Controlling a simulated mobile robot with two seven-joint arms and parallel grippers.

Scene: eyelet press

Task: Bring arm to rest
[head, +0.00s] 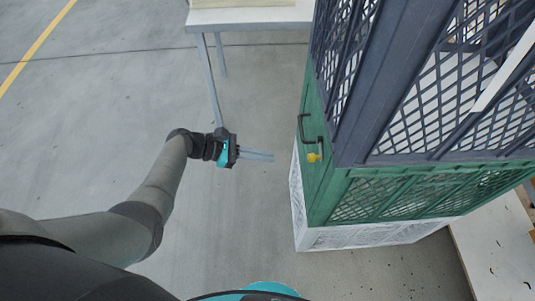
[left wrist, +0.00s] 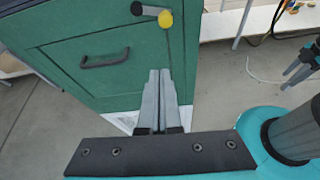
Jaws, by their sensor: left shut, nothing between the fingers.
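My left gripper (head: 272,155) is in the middle of the head view, at the end of my grey left arm. Its two fingers lie together, shut and empty, and point right toward the green press cabinet (head: 314,190), with a gap of floor between. In the left wrist view the shut fingers (left wrist: 160,72) point at the lower part of the green panel (left wrist: 120,60). What looks like my right gripper (left wrist: 285,80) is partly in view at the right edge of the left wrist view, too small to tell open or shut.
The cabinet has a dark handle (head: 303,128) and a yellow knob (head: 313,157) on its side. A dark mesh cage (head: 365,80) stands above, a white base (head: 320,240) below. A white table (head: 245,17) is at the back. Floor left of my arm is clear.

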